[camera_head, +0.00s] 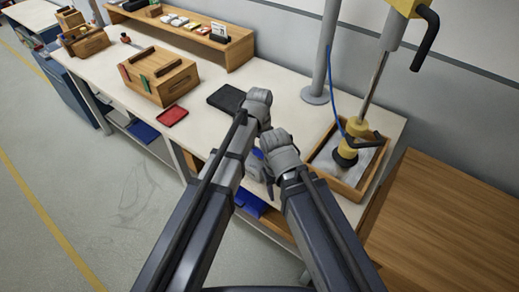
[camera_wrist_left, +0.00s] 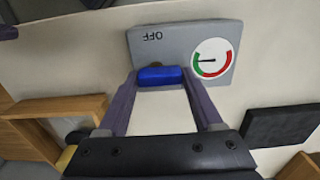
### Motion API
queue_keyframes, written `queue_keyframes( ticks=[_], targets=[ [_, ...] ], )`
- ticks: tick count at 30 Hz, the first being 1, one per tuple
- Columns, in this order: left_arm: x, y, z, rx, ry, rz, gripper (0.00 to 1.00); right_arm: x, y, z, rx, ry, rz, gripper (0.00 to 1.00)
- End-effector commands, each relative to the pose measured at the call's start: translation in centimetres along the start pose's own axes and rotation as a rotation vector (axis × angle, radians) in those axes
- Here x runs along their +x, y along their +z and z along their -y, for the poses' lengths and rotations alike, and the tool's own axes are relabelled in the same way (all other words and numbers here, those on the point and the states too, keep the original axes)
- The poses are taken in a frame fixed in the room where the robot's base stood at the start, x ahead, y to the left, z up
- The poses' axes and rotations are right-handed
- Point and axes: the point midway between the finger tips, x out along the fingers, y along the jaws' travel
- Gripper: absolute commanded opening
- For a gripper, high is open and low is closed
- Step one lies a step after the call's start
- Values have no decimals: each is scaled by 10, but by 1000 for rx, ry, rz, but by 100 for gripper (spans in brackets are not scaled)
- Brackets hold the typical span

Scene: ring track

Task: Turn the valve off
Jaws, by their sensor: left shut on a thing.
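The valve unit is a grey box (camera_wrist_left: 184,48) marked OFF, with a blue handle (camera_wrist_left: 160,76) and a red-and-green gauge (camera_wrist_left: 212,60). Its lettering appears upside down in the left wrist view, and the gauge needle points left. My left gripper (camera_wrist_left: 158,84) is shut on the blue handle, with one finger at each end of it. In the head view my arms meet over the front of the bench and mostly cover the box (camera_head: 254,170). My right gripper is largely hidden by its own wrist, so its jaws cannot be read.
A black tablet (camera_head: 227,99) and a red tray (camera_head: 172,116) lie left of the valve. A wooden tray (camera_head: 320,176) with a yellow-and-black fitting (camera_head: 347,152) stands close on the right. A grey post (camera_head: 322,60) rises behind. A wooden toolbox (camera_head: 160,77) sits further left.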

Motion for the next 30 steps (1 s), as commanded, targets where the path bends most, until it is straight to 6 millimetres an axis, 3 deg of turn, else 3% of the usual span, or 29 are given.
queue_keyframes(
  ticks=[1,7,17,30],
  targets=[
    [0,0,0,0,0,0,34,0,0,0,0,0,0,52],
    [0,0,0,0,0,0,12,0,0,0,0,0,0,52],
    [0,0,0,-58,0,0,12,0,0,0,0,0,0,52],
    [0,2,0,-420,0,0,12,0,0,0,0,0,0,52]
  ],
)
